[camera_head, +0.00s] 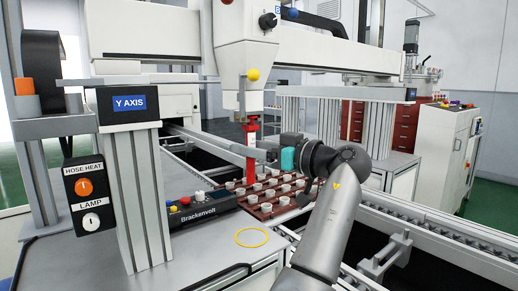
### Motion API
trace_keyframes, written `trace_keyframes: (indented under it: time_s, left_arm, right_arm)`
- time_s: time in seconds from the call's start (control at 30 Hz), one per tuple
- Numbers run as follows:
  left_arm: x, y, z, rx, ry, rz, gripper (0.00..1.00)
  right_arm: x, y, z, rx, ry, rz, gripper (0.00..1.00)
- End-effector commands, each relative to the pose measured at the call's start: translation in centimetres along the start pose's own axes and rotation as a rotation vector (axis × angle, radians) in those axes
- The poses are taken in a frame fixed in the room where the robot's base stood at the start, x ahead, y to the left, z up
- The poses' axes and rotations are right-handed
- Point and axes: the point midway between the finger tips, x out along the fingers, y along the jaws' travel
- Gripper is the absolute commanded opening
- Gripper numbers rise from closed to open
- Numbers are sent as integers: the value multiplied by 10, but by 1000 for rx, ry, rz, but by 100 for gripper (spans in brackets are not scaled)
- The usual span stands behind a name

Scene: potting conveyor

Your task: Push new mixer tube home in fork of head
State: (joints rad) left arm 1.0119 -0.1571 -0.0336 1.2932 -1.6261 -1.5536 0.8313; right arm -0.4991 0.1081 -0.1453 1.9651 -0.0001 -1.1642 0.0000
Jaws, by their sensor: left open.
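The white dispensing head (245,50) hangs in the middle of the camera_head view. Below it is a red upright part (250,160) with a fork-like top, standing over the tray. I cannot tell the mixer tube apart from this red part, nor how far it sits in the fork. My left gripper (268,152) is just right of the red part, pointing left and open. Its dark body and a teal block show at the end of my grey arm. Its fingertips are small here, and I cannot tell whether they touch anything. My right gripper is not in view.
A brown tray (263,213) with rows of small white cups lies under the head. A control box (203,208) marked Brackenvolt and a yellow ring (251,237) are on the near bench. The Y AXIS post (136,190) stands left. A conveyor rail (440,240) runs right.

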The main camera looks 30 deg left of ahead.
Motion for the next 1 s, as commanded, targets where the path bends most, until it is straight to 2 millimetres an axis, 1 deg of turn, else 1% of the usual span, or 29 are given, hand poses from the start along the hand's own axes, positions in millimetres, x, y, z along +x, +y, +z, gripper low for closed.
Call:
trace_keyframes:
  time_s: [0.1,0.17,0.27,0.5,0.6,0.7,0.83,1.0]
  left_arm:
    - [0,0,0,0,0,0,59]
    - [0,0,0,0,0,0,59]
    - [-23,1,-1,3,-1,6,59]
    - [-83,1,-2,1,-1,5,59]
    - [-106,0,-2,2,0,4,59]
    - [-125,0,-2,2,0,3,59]
    - [-142,0,-1,1,1,2,59]
    - [-152,0,0,1,0,0,59]
  right_arm:
    - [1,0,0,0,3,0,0]
    - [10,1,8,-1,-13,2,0]
    - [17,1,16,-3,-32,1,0]
    - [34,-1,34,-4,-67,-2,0]
    - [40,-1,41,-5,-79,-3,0]
    - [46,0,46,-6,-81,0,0]
    - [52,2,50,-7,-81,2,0]
    - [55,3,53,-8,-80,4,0]
